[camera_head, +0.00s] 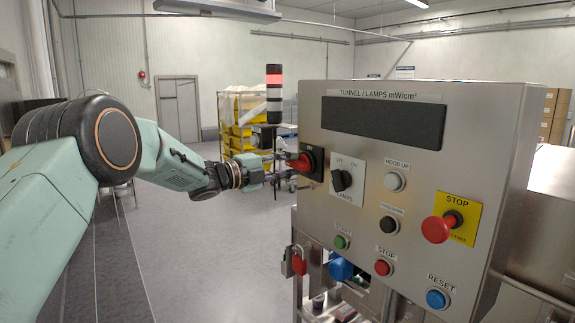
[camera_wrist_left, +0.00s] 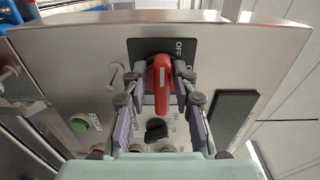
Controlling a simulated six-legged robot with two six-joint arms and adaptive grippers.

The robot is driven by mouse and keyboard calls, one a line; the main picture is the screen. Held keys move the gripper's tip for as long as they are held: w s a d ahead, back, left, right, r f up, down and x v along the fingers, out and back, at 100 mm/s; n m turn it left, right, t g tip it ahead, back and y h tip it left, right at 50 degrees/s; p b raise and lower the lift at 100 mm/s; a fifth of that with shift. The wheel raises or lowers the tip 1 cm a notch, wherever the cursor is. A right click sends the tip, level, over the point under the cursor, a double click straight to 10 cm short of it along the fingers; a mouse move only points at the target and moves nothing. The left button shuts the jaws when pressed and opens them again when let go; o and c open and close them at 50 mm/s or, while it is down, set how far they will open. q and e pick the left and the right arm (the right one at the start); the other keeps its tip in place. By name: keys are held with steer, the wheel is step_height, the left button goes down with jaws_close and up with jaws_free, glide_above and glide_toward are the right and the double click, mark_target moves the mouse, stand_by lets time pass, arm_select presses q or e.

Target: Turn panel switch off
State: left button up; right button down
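The panel switch is a red rotary handle (camera_head: 300,162) on a black plate at the upper left of the steel control panel (camera_head: 340,220). In the left wrist view the red handle (camera_wrist_left: 160,82) stands upright in the picture, with a white stripe along it and OFF lettering on the black plate (camera_wrist_left: 140,50). My left gripper (camera_head: 280,166) reaches in from the left, its fingers level with the handle. In the left wrist view its fingertips (camera_wrist_left: 161,78) lie on either side of the handle, apart, with narrow gaps; contact is not clear. My right gripper is not in view.
Close by on the panel are a black lamp selector (camera_head: 341,180), a white hood button (camera_head: 394,181), a green button (camera_head: 341,242) and a red emergency stop (camera_head: 437,229). A signal tower (camera_head: 274,92) and a rack with yellow bins (camera_head: 238,118) stand behind. The floor at left is clear.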

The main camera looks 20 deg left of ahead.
arm_select(q)
steer(key=shift+o, duration=0.8)
steer(key=v, duration=1.2)
